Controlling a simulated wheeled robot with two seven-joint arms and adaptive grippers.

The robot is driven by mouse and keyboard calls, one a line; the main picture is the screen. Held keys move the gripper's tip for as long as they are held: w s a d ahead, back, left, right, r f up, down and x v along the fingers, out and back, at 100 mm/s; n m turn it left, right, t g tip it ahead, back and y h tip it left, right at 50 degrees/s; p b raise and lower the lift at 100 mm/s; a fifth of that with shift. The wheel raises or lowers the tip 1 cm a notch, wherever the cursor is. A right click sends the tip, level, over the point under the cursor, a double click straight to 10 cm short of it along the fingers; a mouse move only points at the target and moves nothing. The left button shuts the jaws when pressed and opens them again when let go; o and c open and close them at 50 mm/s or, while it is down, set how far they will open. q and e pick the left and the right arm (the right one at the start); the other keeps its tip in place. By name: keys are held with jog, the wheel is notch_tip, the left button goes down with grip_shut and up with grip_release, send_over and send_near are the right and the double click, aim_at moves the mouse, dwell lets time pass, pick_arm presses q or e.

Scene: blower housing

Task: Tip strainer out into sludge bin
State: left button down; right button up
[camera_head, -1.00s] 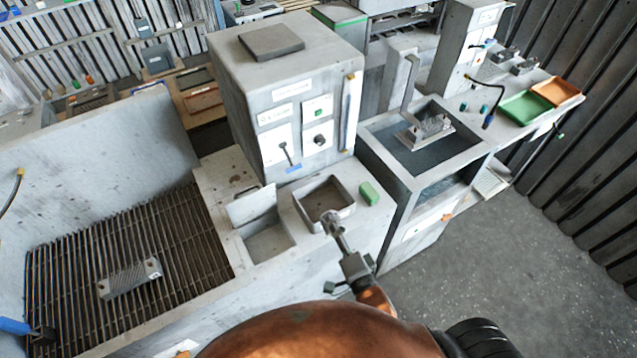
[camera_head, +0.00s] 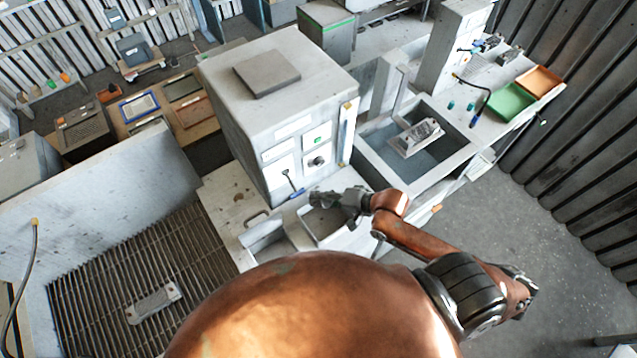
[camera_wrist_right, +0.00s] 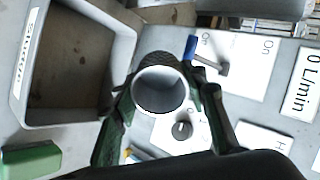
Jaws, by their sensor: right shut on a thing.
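My right gripper (camera_head: 330,199) is over the open square bin (camera_head: 322,226) on the counter in the head view. In the right wrist view its two dark green fingers (camera_wrist_right: 158,88) are shut on a small round strainer (camera_wrist_right: 160,95), whose hollow grey inside faces the camera. In that view the bin (camera_wrist_right: 122,45) lies to the left of the strainer, with a brownish inside and a label on its rim. The strainer's far side and contents are hidden. My left gripper is out of view.
A control cabinet (camera_head: 285,105) stands right behind the bin. A lidded compartment (camera_head: 266,236) is to the bin's left, and a green block (camera_wrist_right: 30,158) lies beside the bin. A basin (camera_head: 400,165) with a metal part is to the right. A grate (camera_head: 110,262) fills the left.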

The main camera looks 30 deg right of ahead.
jog(key=shift+r+g+h+p, duration=0.3)
jog(key=shift+r+g+p, duration=0.3)
jog(key=shift+p, duration=0.4)
notch_tip(320, 180, up, 2)
jog(key=g+h+p, duration=0.1)
jog(key=p, duration=0.1)
jog(key=g+h+p, duration=0.1)
jog(key=g+p, duration=0.1)
jog(key=shift+w+r+h+p, duration=0.15)
jog(key=shift+r+h+p, duration=0.05)
jog(key=shift+h+p, duration=0.2)
jog(key=g+h, duration=0.2)
jog(key=g, duration=0.1)
jog(key=shift+a+r, duration=0.1)
jog(key=shift+r, duration=0.15)
jog(key=shift+r+g+h, duration=0.25)
jog(key=shift+g+h, duration=0.35)
jog(key=shift+g, duration=0.2)
